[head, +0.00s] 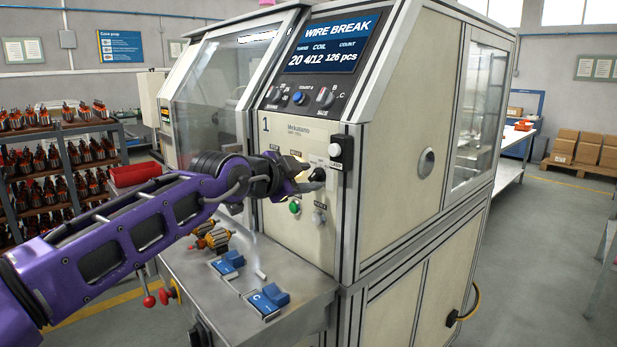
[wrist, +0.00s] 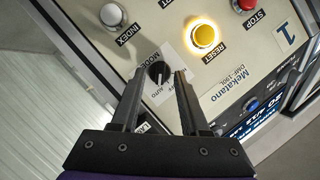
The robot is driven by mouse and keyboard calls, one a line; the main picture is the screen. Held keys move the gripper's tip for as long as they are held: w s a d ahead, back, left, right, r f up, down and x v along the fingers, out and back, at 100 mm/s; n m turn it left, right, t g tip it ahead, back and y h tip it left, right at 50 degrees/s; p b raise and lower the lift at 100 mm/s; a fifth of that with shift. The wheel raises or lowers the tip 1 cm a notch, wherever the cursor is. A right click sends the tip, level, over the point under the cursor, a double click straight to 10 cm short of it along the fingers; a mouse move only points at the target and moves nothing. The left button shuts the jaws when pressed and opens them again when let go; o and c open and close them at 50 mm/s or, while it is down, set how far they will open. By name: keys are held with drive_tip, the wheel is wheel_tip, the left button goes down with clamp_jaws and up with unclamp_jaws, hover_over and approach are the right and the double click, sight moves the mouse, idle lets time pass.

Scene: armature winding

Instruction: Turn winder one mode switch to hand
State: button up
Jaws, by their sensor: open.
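Winder one (head: 390,150) is the cream machine marked 1, with a display reading WIRE BREAK. Its mode switch (wrist: 158,73) is a black rotary knob, with a MODE label and a partly readable AUTO label beside it. In the wrist view my gripper (wrist: 160,75) is open, with one finger on each side of the knob. I cannot tell whether the fingers touch it. In the head view my gripper (head: 308,178) is at the front panel, and the knob (head: 318,174) shows between the fingertips. The HAND label cannot be read.
Near the switch are a lit yellow RESET button (wrist: 205,36), a white INDEX button (wrist: 112,14) and a red STOP button (wrist: 245,4). A green button (head: 294,207) sits low on the panel. Armatures (head: 212,236) and blue blocks (head: 268,297) lie on the shelf below.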

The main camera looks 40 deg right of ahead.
drive_tip(key=shift+w+d+f, duration=0.1)
drive_tip(key=shift+w+d, duration=0.1)
drive_tip(key=shift+d, duration=0.2)
drive_tip(key=shift+c, duration=0.2)
clamp_jaws()
